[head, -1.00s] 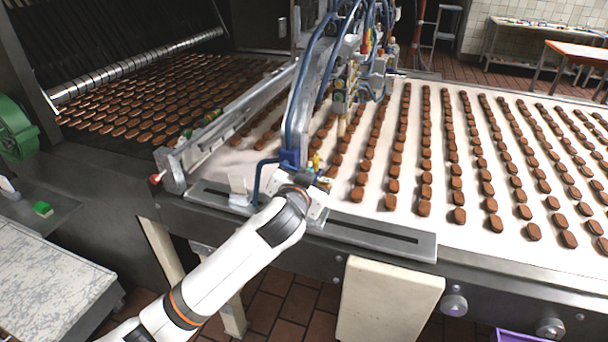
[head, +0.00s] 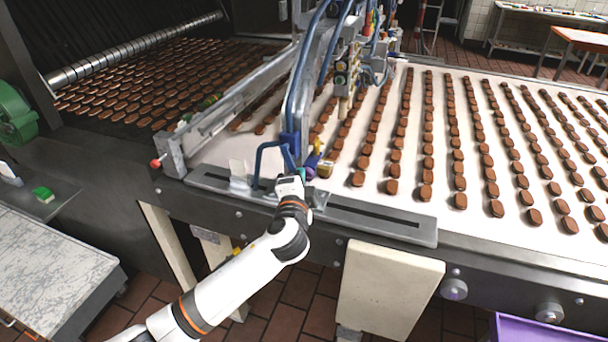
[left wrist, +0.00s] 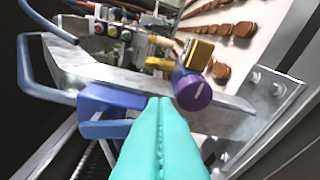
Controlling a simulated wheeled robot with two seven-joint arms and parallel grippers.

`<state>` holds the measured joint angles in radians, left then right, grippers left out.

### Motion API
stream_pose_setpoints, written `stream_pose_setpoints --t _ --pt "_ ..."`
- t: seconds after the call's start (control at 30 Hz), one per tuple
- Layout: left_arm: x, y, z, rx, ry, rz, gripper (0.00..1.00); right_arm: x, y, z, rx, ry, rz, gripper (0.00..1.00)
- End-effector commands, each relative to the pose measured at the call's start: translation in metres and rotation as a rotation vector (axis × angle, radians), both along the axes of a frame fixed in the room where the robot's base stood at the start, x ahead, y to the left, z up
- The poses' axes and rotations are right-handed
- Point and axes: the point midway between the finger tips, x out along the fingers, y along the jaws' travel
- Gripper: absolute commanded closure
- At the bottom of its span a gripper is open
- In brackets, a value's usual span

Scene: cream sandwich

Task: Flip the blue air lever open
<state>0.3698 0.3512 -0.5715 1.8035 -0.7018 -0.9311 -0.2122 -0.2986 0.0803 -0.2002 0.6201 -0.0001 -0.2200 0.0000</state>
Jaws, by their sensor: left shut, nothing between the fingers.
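A blue part (head: 289,142), which may be the air lever or its mount, sits low on the machine's metal arm above the belt's near edge. In the left wrist view a blue block (left wrist: 108,104) stands just left of my fingertips. A purple round knob (left wrist: 193,92) on a brass fitting (left wrist: 194,55) is just right of them; the knob also shows in the head view (head: 312,160). My left gripper (head: 291,180) is shut and empty, its teal fingers (left wrist: 160,105) pressed together close to these parts. I cannot tell whether they touch. My right gripper is out of view.
A bent blue tube (head: 258,160) loops beside the blue part. A slotted metal plate (head: 385,228) runs along the belt's near edge. Rows of brown biscuits cover the white belt (head: 408,195). Hoses and valves crowd the machine head (head: 350,65).

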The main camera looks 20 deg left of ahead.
Motion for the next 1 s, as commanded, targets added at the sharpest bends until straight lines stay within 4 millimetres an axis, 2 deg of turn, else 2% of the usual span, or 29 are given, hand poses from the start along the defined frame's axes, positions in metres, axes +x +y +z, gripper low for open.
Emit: stream_pose_setpoints --t 0.2,0.5,1.0 --pt "0.0 0.009 -0.008 0.16 -0.005 0.002 1.0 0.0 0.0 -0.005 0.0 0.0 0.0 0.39" --pt "0.001 0.017 -0.011 0.292 -0.01 0.002 1.0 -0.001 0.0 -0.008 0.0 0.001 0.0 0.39" --pt "0.001 0.019 -0.012 0.326 -0.011 0.002 1.0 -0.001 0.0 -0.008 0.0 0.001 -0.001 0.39"
